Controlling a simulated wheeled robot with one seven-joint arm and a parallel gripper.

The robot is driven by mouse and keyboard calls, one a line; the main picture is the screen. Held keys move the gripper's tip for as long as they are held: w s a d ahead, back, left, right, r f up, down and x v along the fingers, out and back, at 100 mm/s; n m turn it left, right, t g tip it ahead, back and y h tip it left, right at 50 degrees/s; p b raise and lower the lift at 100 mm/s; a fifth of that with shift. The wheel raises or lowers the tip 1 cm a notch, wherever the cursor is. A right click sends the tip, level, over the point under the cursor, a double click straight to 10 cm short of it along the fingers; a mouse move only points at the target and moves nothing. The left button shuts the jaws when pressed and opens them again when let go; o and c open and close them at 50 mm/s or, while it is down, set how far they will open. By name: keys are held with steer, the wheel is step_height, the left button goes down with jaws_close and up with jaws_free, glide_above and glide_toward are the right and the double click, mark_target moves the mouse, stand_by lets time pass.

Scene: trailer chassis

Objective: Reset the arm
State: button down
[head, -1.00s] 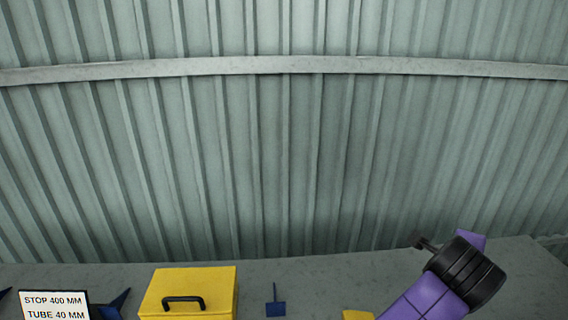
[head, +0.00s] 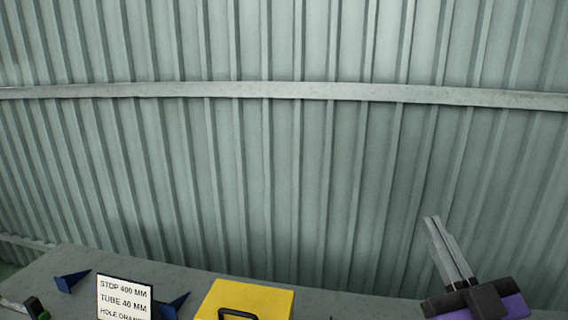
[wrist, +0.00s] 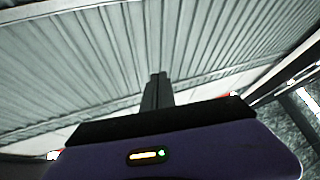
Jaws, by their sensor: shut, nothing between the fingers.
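My gripper (head: 452,252) is at the lower right of the head view, its two grey fingers together and pointing up and slightly left. Nothing is between them. In the wrist view the fingers (wrist: 157,92) show as one dark shut pair, pointing toward the corrugated wall. The purple and black wrist body is below them. The gripper stands apart from everything on the bench.
A grey bench (head: 75,265) runs along the corrugated wall (head: 300,190). Above the bench is free room.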

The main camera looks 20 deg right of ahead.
steer(key=s+a+f+n+g+y+b, duration=0.1)
steer(key=s+a+f+n+g+y, duration=0.25)
steer(key=f, duration=0.55)
steer(key=s+a+f+y, duration=0.3)
steer(key=s+a+f, duration=0.2)
steer(key=a+f, duration=0.25)
steer(key=s+a+f+m+g+b, duration=0.1)
steer(key=s+a+f+m+g, duration=0.1)
steer(key=s+f, duration=0.5)
steer(key=s+a+f+m+g+h+b, duration=0.1)
steer(key=s+a+f+m+g, duration=0.1)
steer(key=s+f, duration=0.5)
steer(key=shift+s+a+g, duration=0.5)
steer(key=shift+s+g, duration=0.05)
steer(key=shift+s, duration=0.05)
stand_by(0.4)
